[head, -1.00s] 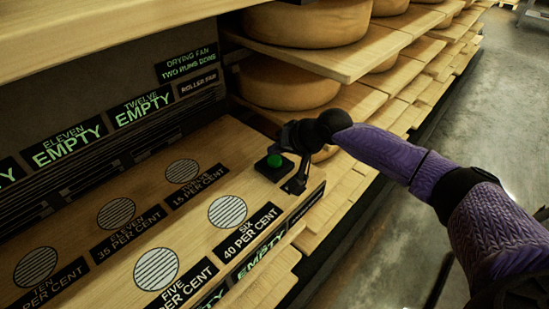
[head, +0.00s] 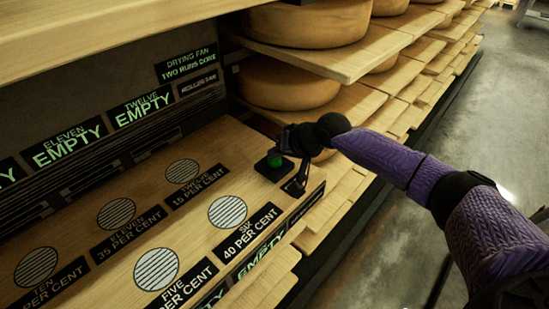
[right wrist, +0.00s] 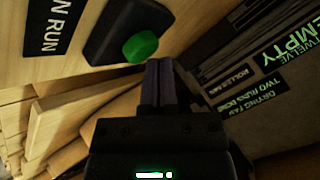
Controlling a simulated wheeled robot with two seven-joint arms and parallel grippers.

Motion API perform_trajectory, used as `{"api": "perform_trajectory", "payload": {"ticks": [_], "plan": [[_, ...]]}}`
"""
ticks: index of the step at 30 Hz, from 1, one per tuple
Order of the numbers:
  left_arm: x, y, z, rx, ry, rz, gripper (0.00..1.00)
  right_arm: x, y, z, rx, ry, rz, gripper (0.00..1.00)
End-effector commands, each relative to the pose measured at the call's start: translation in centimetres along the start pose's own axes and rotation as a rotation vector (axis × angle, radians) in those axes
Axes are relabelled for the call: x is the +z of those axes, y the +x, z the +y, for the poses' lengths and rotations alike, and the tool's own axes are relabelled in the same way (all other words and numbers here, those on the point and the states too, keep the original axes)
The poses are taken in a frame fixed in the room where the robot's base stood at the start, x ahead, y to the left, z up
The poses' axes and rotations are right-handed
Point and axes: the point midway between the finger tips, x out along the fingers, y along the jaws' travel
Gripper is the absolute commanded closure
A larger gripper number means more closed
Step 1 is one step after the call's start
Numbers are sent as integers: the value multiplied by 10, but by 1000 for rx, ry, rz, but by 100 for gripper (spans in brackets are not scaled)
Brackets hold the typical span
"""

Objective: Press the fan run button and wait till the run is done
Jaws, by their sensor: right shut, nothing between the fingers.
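The green fan run button (head: 274,162) sits on a black square base at the right end of the wooden shelf board. The button shows in the right wrist view (right wrist: 140,47) beside the fingertips. My right gripper (head: 286,143) is shut and empty, just above the button and partly covering it in the head view. In the right wrist view, its closed fingers (right wrist: 159,66) end close to the button's edge; I cannot tell whether they touch it. A label ending in "N RUN" (right wrist: 46,22) lies by the base. The drying fan sign (head: 187,65) reads "two runs done". My left gripper is not in view.
The board (head: 150,215) carries round slatted discs with per cent labels. "Empty" signs (head: 143,108) stand on the back panel. A shelf edge (head: 110,40) overhangs at upper left. Cheese wheels (head: 290,83) fill the racks behind the arm. The floor at right is clear.

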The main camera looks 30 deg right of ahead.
Motion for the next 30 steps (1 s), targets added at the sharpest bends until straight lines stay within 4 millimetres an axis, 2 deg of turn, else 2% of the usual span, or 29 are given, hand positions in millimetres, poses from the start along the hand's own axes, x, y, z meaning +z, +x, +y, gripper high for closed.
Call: {"api": "perform_trajectory", "payload": {"ticks": [30], "plan": [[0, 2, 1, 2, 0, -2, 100, 4, 6, 5, 1, 1, 0, 100]]}}
